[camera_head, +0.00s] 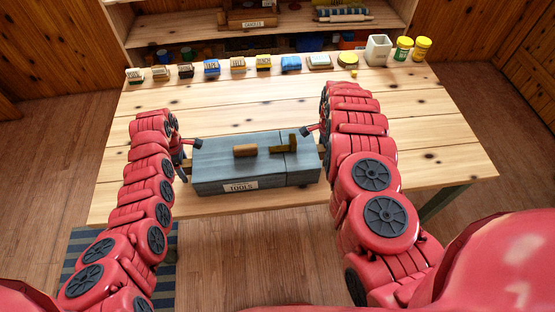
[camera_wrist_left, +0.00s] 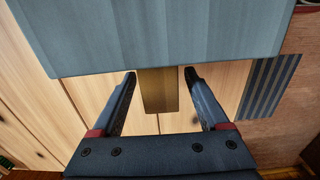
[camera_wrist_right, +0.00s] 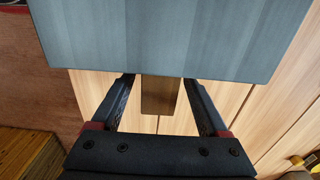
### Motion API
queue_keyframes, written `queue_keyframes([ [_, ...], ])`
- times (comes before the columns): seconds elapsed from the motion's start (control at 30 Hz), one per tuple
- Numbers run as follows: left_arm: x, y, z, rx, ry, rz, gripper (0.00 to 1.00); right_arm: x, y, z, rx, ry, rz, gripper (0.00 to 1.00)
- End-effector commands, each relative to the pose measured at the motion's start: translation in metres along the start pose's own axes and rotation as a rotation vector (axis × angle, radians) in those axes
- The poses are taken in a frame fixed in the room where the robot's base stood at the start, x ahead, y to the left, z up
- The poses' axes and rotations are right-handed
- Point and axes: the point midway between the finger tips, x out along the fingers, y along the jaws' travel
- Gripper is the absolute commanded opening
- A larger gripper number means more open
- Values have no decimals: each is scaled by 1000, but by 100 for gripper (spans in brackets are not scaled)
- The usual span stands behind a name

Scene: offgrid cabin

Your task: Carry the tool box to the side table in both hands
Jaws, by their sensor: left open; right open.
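The blue-grey tool box (camera_head: 222,178) with a "TOOLS" label sits on the wooden table near its front edge. A wooden piece and a dark and yellow piece lie on its top. My left gripper (camera_head: 187,160) is at its left end and my right gripper (camera_head: 320,150) at its right end. In the left wrist view the open jaws (camera_wrist_left: 160,80) stand either side of a wooden handle (camera_wrist_left: 158,95) that juts from the box. In the right wrist view the open jaws (camera_wrist_right: 158,82) likewise flank the other handle (camera_wrist_right: 160,98). I cannot tell which surface is the side table.
Several small boxes and a sponge-like block stand in a row along the back of the table (camera_head: 440,125), with a white pot (camera_head: 378,50) and two jars (camera_head: 403,49) at the right. A shelf (camera_head: 200,30) stands behind. A striped mat (camera_head: 168,265) lies on the floor.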

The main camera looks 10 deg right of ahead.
Motion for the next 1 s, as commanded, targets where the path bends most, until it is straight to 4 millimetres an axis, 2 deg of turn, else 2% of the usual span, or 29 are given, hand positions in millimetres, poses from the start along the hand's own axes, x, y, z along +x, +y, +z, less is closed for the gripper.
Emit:
queue_keyframes([
  [0.17, 8, -1, 0, 0, 0, -2, 78, 8, 1, 0, 0, -1, 1, 78],
  [0.47, 9, 0, 0, -1, 0, 0, 78, 9, 1, 1, 0, -2, 2, 78],
  [0.9, 9, 0, 0, 0, 0, 0, 0, 9, 1, 1, -1, -2, 2, 0],
  [1.0, 9, 0, 0, 0, 0, 0, 0, 9, 1, 1, -1, -2, 2, 0],
])
